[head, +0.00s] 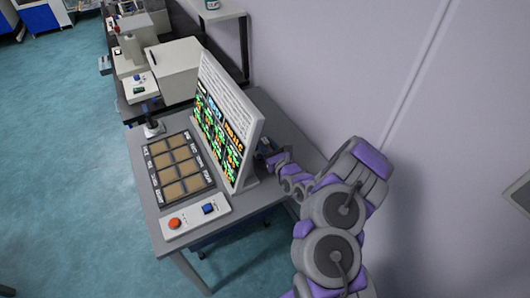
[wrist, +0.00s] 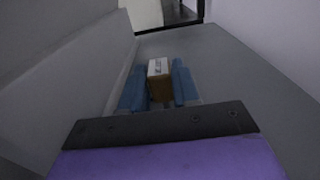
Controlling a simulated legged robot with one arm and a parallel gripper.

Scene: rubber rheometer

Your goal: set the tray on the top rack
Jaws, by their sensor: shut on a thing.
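A dark tray (head: 180,171) with several tan square cells and white labels along its edges lies flat on the grey table in the head view. My gripper (head: 268,150) is behind the upright screen, on the wall side, apart from the tray. In the wrist view my gripper (wrist: 159,78) has its blue fingers shut on a small brown box with a white top (wrist: 158,67), low over a grey surface. A raised shelf (head: 222,14) stands at the back by the wall; I cannot tell whether it is the top rack.
The upright screen (head: 228,122) stands between my gripper and the tray. A control box (head: 196,214) with red and blue buttons sits at the table's front. White instruments (head: 172,68) fill the bench behind. The wall is close on the right. Floor on the left is clear.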

